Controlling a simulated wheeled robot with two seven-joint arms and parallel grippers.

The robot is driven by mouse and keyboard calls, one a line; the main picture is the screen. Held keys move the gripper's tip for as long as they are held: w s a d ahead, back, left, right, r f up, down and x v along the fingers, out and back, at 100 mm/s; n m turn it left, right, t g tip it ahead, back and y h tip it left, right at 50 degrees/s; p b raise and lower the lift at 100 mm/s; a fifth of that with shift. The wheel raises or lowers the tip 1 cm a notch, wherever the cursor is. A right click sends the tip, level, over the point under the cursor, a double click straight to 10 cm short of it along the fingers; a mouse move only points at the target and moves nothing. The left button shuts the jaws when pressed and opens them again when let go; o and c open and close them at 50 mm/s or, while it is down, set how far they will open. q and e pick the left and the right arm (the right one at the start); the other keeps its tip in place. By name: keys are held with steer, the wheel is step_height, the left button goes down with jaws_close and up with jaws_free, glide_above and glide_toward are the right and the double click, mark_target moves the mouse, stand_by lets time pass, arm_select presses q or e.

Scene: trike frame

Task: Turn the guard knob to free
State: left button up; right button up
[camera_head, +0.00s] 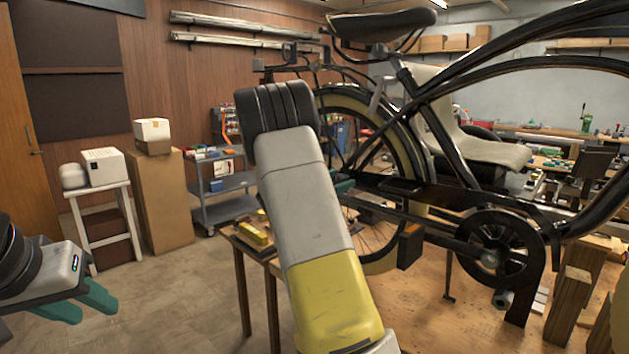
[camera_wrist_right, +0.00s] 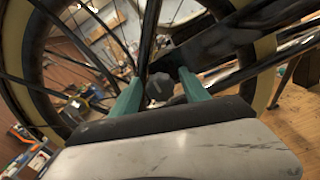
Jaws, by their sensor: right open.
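The trike frame (camera_head: 440,110) stands on a wooden bench with its rear wheel, chain and crank showing. In the right wrist view a small dark grey knob (camera_wrist_right: 158,87) shows between my two teal fingers, near dark frame bars. My right gripper (camera_wrist_right: 159,77) is open, one finger on each side of the knob; I cannot tell whether either touches it. In the head view only a bit of teal of the right gripper (camera_head: 344,187) shows beside the wheel, and my right forearm hides the knob. My left gripper (camera_head: 82,303) is at the lower left, away from the trike, its fingers apart.
The bench (camera_head: 400,305) carries wooden blocks (camera_head: 567,307) at the right. The pedal (camera_head: 410,243) and crank disc (camera_head: 497,250) are right of my right forearm. A grey cart (camera_head: 222,205) and a white stool (camera_head: 100,205) stand at the left. Open floor lies between them and the bench.

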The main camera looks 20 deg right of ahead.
jaws_close()
steer(key=shift+m, duration=0.4)
steer(key=m, duration=0.3)
steer(key=shift+m, duration=0.4)
steer(key=m, duration=0.4)
steer(key=shift+s+f+m, duration=0.1)
steer(key=shift+m, duration=0.2)
steer(key=m, duration=0.8)
steer(key=shift+f, duration=0.1)
steer(key=shift+m, duration=0.4)
